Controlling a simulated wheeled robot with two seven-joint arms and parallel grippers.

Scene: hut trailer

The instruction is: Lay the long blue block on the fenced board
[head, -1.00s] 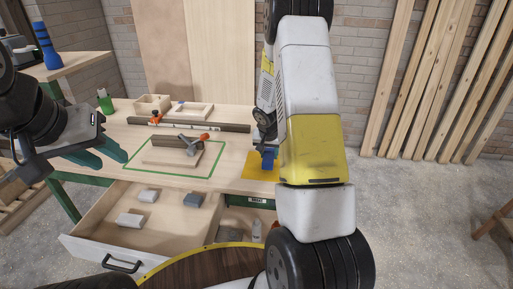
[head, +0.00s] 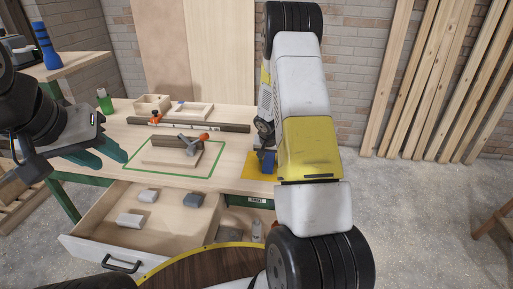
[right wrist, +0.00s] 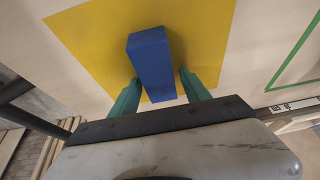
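The long blue block (right wrist: 152,62) lies on a yellow mat (right wrist: 90,40). It also shows in the head view (head: 267,162), partly covered by my right arm. My right gripper (right wrist: 160,92) is open, with one teal finger on each side of the block's near end and narrow gaps between. A light wooden board (head: 165,158) lies inside a green outline on the bench, with a darker strip along its back and an orange-handled clamp (head: 193,146) on it; I take it as the fenced board. My left gripper (head: 103,156) is open and empty at the left.
An open drawer (head: 100,232) under the bench (head: 235,116) holds several small blocks. A long dark bar (head: 215,126), a level, wooden trays (head: 190,109) and a green bottle (head: 104,100) stand toward the back. The bench between board and yellow mat is clear.

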